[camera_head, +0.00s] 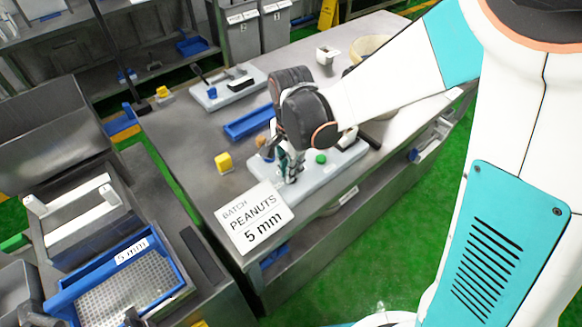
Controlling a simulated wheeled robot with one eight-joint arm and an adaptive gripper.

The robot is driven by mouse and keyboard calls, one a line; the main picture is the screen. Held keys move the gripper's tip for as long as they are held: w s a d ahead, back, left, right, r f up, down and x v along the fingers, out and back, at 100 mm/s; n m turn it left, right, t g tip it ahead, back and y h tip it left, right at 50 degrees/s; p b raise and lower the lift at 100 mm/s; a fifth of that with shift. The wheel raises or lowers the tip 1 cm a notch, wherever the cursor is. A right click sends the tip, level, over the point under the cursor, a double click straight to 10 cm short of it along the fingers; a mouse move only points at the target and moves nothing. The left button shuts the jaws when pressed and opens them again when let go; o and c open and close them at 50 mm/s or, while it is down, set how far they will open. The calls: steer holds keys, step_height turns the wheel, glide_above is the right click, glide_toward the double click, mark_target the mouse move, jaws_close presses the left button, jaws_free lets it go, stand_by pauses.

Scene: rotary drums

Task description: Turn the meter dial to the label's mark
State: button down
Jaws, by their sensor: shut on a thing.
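The label card (254,217) lies at the front of the metal table and reads "BATCH PEANUTS 5 mm". Behind it is a pale grey panel (336,173) with a green button (321,158). My arm reaches in from the right, and my gripper (290,172) points down at the left part of this panel. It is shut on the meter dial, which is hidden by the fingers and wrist. The dial's scale and pointer cannot be read here.
A yellow block (223,162) and a blue tray (248,122) lie left of my gripper. A second pale panel (227,87) lies farther back. A blue-framed sieve (125,285) labelled "5 mm" stands at the lower left. The table left of the yellow block is clear.

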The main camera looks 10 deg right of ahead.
steer(key=c, duration=1.6)
jaws_free()
steer(key=shift+c, duration=0.2)
